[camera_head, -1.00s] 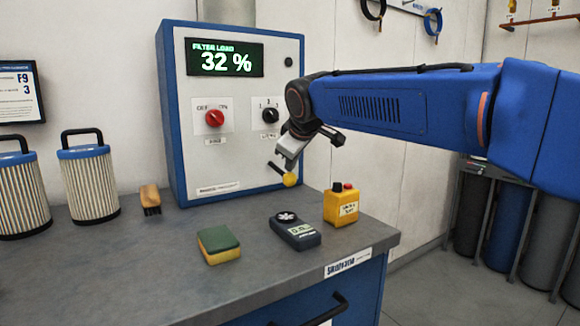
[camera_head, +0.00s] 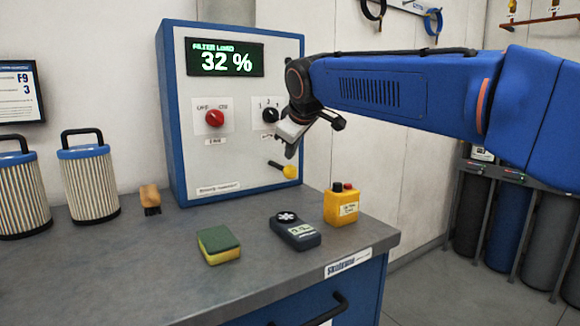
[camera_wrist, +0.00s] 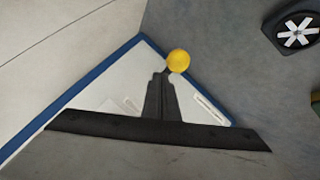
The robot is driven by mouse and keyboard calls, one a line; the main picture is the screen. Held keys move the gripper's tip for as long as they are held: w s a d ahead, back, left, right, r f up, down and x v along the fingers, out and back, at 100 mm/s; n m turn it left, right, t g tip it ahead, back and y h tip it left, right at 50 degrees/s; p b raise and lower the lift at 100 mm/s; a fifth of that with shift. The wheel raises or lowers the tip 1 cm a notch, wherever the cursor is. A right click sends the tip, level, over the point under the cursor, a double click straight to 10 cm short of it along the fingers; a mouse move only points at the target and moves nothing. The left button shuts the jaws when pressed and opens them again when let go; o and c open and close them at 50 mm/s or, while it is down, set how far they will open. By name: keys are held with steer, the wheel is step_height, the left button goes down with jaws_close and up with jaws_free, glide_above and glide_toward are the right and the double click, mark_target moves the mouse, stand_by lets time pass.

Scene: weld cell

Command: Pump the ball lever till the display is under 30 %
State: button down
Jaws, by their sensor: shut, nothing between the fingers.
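The control cabinet (camera_head: 240,150) stands at the back of the workbench. Its display (camera_head: 225,57) reads "FILTER LOAD 32 %". The ball lever (camera_head: 290,171) sticks out low on the cabinet's right side, its yellow ball tilted slightly below its pivot end. My gripper (camera_head: 290,155) is shut and empty, pointing down just above the ball. In the wrist view the yellow ball (camera_wrist: 178,61) sits right by the tips of the shut fingers (camera_wrist: 162,76). I cannot tell whether they touch.
A red knob (camera_head: 214,118) and a black selector (camera_head: 270,115) are on the cabinet above the lever. A yellow button box (camera_head: 341,206), a meter (camera_head: 296,232), a sponge (camera_head: 218,246), a brush (camera_head: 150,198) and filter cartridges (camera_head: 89,182) stand on the bench.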

steer(key=shift+r, duration=0.1)
steer(key=shift+r, duration=2.4)
